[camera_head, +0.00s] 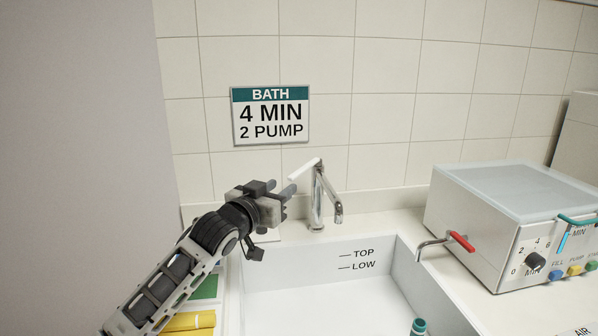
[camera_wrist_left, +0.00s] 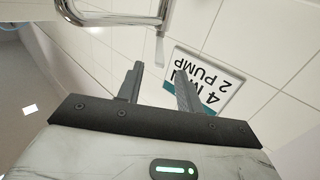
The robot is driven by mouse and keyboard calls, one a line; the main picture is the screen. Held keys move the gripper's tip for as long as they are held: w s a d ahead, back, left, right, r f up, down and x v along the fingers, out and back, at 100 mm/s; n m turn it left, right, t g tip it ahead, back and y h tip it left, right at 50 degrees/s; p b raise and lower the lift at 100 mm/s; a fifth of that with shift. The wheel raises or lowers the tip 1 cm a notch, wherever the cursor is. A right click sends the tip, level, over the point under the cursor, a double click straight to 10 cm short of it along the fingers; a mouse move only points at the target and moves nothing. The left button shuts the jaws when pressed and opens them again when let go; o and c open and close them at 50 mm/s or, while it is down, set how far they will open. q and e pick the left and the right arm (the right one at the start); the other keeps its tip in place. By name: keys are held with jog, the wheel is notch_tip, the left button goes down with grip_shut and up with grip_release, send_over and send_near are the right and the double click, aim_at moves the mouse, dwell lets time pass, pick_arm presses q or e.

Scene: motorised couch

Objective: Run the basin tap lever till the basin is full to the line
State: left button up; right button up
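The chrome basin tap (camera_head: 317,198) stands upright behind the basin (camera_head: 298,288); its pale lever (camera_head: 304,169) points left and toward me. No stream shows below its spout. TOP and LOW lines (camera_head: 345,255) mark the basin's back wall; I cannot make out a water surface. My left gripper (camera_head: 291,188) is left of the tap, close to the lever. In the left wrist view its fingers (camera_wrist_left: 160,70) are apart and empty, and the lever tip (camera_wrist_left: 159,52) lies beyond them, in line with the gap. My right gripper is out of view.
A grey machine (camera_head: 505,220) with a red-handled spout (camera_head: 461,241) stands on the right counter. A bath sign (camera_head: 270,115) hangs on the tiled wall. A teal-capped item (camera_head: 418,327) is at the basin's front right. Green and yellow items (camera_head: 190,322) lie below my left arm.

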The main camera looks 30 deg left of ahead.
aim_at(298, 171)
pick_arm(q)
jog(key=w+p, duration=0.1)
jog(key=w, duration=0.8)
jog(key=shift+w, duration=0.1)
grip_shut()
jog(key=shift+d, duration=0.1)
